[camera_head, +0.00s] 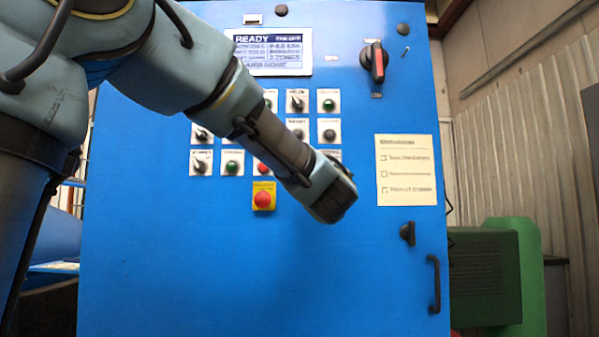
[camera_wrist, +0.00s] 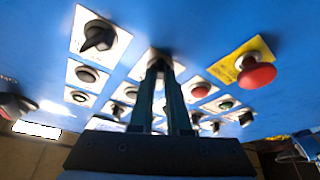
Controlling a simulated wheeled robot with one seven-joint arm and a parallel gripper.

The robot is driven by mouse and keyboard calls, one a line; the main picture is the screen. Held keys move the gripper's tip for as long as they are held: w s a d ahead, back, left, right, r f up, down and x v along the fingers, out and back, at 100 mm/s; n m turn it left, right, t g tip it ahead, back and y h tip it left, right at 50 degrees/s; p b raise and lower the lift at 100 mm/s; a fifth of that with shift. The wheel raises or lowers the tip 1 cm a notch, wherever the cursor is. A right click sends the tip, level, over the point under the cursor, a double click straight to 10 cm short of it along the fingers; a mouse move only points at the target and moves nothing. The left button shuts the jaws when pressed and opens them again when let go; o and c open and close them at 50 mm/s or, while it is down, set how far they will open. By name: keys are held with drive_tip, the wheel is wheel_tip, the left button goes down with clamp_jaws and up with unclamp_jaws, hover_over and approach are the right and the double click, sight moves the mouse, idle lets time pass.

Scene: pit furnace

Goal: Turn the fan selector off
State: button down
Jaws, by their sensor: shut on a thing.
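My gripper (camera_wrist: 160,65) reaches onto the blue control panel in the wrist view. Its two dark fingers are closed close together over a white-plated control (camera_wrist: 146,62), gripping its knob. The fingers cover most of that knob, so its angle and label cannot be made out; I take it for the fan selector. In the head view my wrist hides the fingertips and the control they hold. Another black selector knob (camera_wrist: 98,38) shows on a white plate to the left of the fingers in the wrist view.
A red emergency button (camera_head: 263,198) on a yellow plate (camera_wrist: 247,52) is close by. Rows of buttons and selectors surround my arm. A display (camera_head: 272,52) reads READY. A red-and-black rotary handle (camera_head: 376,62) is upper right. A paper checklist (camera_head: 405,170) and door handle (camera_head: 434,284) are right.

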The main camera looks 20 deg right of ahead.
drive_tip(key=c, duration=0.9)
unclamp_jaws()
drive_tip(key=shift+s, duration=0.1)
drive_tip(key=b+v, duration=0.2)
drive_tip(key=v, duration=0.8)
drive_tip(key=shift+s+f, duration=0.15)
drive_tip(key=shift+s, duration=0.15)
